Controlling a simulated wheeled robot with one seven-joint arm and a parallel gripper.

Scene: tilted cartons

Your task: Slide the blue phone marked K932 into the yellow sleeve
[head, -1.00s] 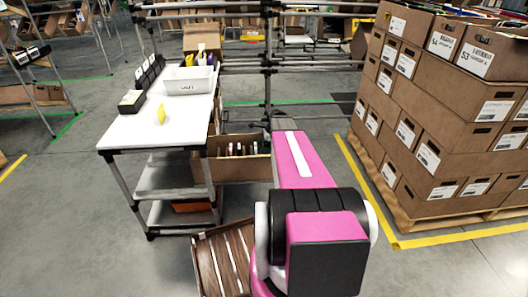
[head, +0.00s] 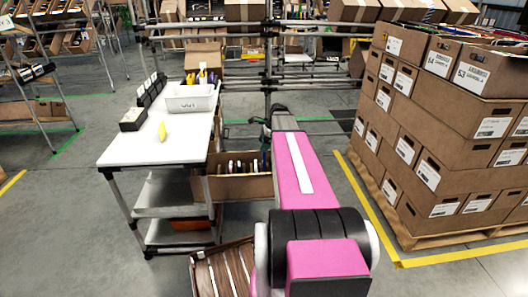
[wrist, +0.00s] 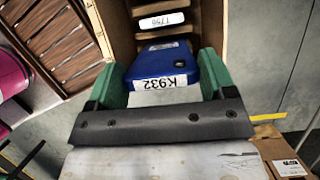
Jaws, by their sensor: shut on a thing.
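The blue phone (wrist: 165,64) carries a white label reading K932 and sits between the green fingers of my gripper (wrist: 162,78) in the wrist view. The gripper is shut on it. It is held over or in a carton (wrist: 210,20) with other labelled items behind it, one reading T/790. I cannot tell whether the phone is clear of the carton. In the head view my gripper is mostly hidden behind my pink arm. A small yellow upright piece (head: 162,132), perhaps the yellow sleeve, stands on the white table (head: 150,150).
A white bin marked OUT (head: 192,98) and a row of black holders (head: 150,88) stand on the table. A tilted carton of upright items (head: 240,185) is right of the table. Stacked brown cartons (head: 450,130) fill the right side. A slatted brown carton (head: 222,272) is in front.

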